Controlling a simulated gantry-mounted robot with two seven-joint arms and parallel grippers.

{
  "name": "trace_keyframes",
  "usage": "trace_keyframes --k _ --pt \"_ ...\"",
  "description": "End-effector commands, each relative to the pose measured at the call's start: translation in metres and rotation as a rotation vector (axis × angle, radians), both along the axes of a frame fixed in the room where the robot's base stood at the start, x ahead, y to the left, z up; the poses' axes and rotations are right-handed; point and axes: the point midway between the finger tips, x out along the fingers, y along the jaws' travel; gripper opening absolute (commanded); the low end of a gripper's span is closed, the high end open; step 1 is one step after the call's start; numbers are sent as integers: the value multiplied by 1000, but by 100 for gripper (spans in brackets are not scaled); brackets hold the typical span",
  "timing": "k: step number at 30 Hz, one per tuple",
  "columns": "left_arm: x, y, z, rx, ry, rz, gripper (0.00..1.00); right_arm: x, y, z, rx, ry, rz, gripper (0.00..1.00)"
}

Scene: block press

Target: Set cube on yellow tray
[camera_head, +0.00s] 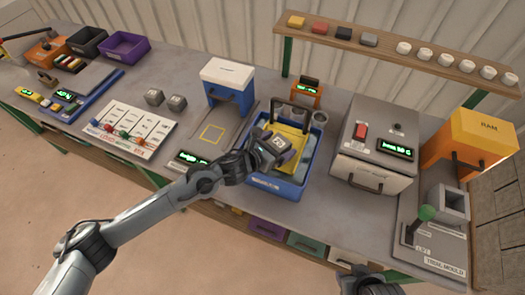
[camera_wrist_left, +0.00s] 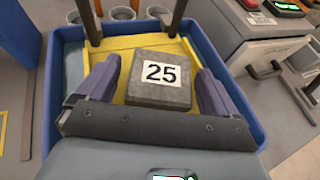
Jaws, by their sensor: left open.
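A grey cube (camera_wrist_left: 160,78) has a white label reading 25 on its top. In the left wrist view it sits between the two fingers of my left gripper (camera_wrist_left: 157,70), with a gap on each side. The gripper is open. The yellow tray (camera_wrist_left: 120,43) lies inside a blue bin (camera_wrist_left: 50,95), under and behind the cube. The cube appears to rest on it, but its underside is hidden. In the head view my left gripper (camera_head: 270,148) reaches into the blue bin (camera_head: 277,186) over the yellow tray (camera_head: 290,137) and partly hides the cube (camera_head: 279,143).
A dark upright handle (camera_head: 308,107) rises over the bin. Grey cups (camera_head: 300,115) stand behind it. A grey machine (camera_head: 374,145) is close on the right, a white-topped blue press (camera_head: 228,82) on the left. Part of my right arm shows at the bottom.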

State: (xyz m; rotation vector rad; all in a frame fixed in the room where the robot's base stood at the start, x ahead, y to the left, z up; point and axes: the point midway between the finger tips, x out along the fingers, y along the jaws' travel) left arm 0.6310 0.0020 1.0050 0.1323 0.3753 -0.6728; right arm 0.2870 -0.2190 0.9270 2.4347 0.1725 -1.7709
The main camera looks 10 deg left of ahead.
Motion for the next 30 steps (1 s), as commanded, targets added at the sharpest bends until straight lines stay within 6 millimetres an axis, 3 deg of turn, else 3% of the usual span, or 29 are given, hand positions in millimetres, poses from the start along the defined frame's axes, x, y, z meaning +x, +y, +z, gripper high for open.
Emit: trace_keyframes --k 18,26,30 --pt "-72 60 37 3 1 1 94 0 0 0 1 0 -1 43" --pt "-85 64 42 -22 20 14 94 0 0 0 1 0 -1 43" --pt "-97 53 39 -159 129 106 94 0 0 0 1 0 -1 43"
